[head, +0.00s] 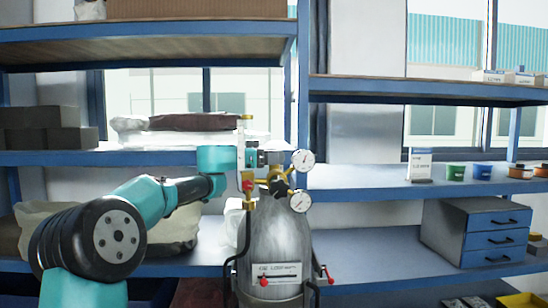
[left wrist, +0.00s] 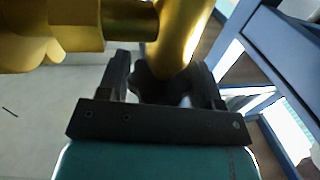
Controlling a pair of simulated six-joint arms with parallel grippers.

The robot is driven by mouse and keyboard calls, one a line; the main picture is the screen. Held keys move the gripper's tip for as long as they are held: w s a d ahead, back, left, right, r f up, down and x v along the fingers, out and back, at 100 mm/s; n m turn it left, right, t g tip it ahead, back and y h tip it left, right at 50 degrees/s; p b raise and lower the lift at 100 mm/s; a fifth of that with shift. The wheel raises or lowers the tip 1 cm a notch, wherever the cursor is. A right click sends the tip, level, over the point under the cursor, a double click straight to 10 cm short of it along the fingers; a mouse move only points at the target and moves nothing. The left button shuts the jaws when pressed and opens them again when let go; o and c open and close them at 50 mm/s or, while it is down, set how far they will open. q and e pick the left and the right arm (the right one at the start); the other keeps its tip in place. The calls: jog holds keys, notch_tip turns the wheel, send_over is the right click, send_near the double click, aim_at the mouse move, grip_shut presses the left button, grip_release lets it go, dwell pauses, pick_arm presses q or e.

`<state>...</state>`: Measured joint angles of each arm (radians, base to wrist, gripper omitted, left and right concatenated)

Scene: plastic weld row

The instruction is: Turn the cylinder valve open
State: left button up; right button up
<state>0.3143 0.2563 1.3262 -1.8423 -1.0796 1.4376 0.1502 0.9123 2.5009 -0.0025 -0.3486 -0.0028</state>
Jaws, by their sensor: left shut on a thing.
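A grey gas cylinder (head: 275,235) stands upright in a holder on the shelf. Brass valve fittings (head: 262,185) sit on its top, with two round gauges (head: 303,160) to the right. A dark knob (head: 280,187) faces forward among the fittings. My left gripper (head: 268,157) reaches in from the left at the top of the fittings, partly hidden behind a clear flow tube (head: 241,150). In the left wrist view its fingers are on either side of a black lobed valve knob (left wrist: 163,88), shut on it. A brass pipe (left wrist: 182,40) hides part of the knob. My right gripper is not in view.
Blue shelving surrounds the cylinder. A blue-grey drawer unit (head: 440,235) stands to the right, with small tubs (head: 456,172) on the shelf above. Sacks (head: 190,228) lie behind my left arm. The shelf just right of the cylinder is clear.

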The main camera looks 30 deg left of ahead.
pick_arm(q)
jog(key=shift+y, duration=0.3)
jog(key=shift+n+t+y, duration=0.6)
jog(key=shift+n+t, duration=0.1)
jog(key=shift+n, duration=0.1)
jog(key=o, duration=0.9)
jog(key=v, duration=1.7)
jog(key=shift+s, duration=0.25)
